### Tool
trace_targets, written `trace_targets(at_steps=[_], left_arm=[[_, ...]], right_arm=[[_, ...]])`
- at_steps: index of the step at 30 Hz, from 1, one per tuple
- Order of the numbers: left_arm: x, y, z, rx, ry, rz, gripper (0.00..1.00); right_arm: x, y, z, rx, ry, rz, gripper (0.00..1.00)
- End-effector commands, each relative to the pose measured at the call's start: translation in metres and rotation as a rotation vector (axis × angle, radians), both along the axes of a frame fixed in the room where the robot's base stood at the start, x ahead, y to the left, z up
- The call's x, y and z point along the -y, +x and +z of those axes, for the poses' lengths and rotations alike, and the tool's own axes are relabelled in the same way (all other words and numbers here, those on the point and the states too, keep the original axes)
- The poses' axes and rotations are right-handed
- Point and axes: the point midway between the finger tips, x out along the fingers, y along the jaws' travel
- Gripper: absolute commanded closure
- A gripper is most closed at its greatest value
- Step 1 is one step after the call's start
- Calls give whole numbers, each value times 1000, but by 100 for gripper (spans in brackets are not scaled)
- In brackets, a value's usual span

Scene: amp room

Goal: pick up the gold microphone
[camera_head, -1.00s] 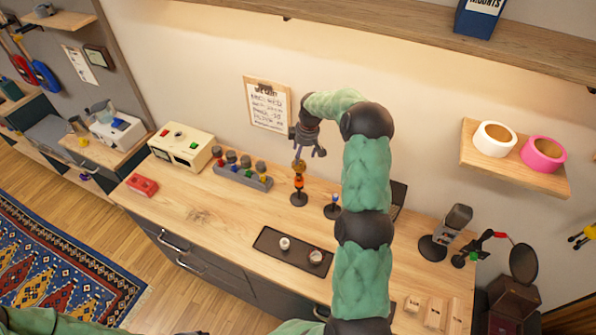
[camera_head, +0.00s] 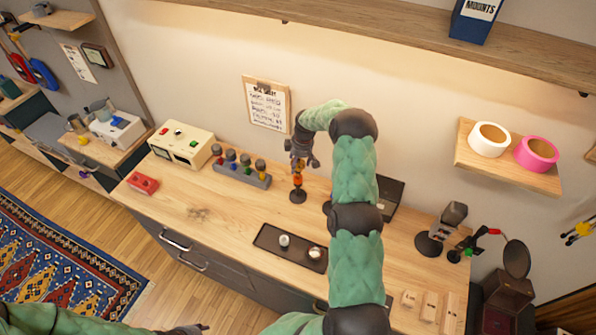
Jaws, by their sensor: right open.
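The gold microphone (camera_head: 298,181) stands upright on a small round dark base on the wooden counter, with an orange-red body. Its gold head is mostly hidden by my right gripper (camera_head: 299,164). The right gripper is open and points down, its fingers at the top of the microphone; I cannot tell whether they touch it. My left arm lies along the bottom left edge, and a dark part of the left gripper (camera_head: 188,329) just shows at the bottom edge.
A rack of several microphones (camera_head: 242,177) stands left of the gold microphone, beside a cream device (camera_head: 183,145). A dark tray (camera_head: 268,240) with small items lies in front. A grey microphone (camera_head: 447,222) stands at right. My right arm hides part of the counter.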

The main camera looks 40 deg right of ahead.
Motion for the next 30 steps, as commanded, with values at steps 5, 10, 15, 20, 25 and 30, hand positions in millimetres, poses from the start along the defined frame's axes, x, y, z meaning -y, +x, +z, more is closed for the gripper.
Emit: trace_targets(at_steps=[5,10,15,20,25,30], left_arm=[[0,0,0,0,0,0,60],[0,0,0,0,0,0,60],[0,0,0,0,0,0,60],[0,0,-2,0,0,0,60],[0,0,-9,0,0,0,60],[0,0,-20,0,0,0,60]], right_arm=[[0,0,0,0,0,0,72],[0,0,1,1,0,0,100],[0,0,1,1,0,0,100],[0,1,3,1,0,0,100],[1,1,13,3,-2,0,100],[1,1,32,4,-2,-1,100]])
